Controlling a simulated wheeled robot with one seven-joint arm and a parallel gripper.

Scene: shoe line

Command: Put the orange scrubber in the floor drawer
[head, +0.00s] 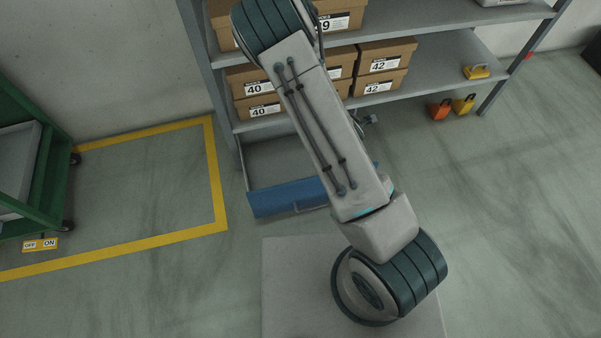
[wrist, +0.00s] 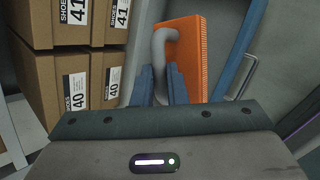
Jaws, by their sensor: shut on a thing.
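The orange scrubber (wrist: 190,58) shows in the wrist view, tilted, with a grey curved handle (wrist: 158,45). My gripper (wrist: 162,88) is shut on that handle, with one blue-grey finger on each side. The floor drawer (head: 285,199) is pulled open under the shelf, with a blue front and a grey inside that looks empty where it shows. In the wrist view the drawer's blue edge (wrist: 238,52) runs to the right of the scrubber. In the head view my arm hides the scrubber, most of the gripper and the drawer's right part. I cannot tell the scrubber's height above the drawer.
Shoe boxes (head: 257,85) stand on the shelf (head: 430,85) above the drawer, and close on the left in the wrist view. An orange item (head: 440,109) and a yellow item (head: 464,104) are on the floor at right. A green cart (head: 52,165) stands at left.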

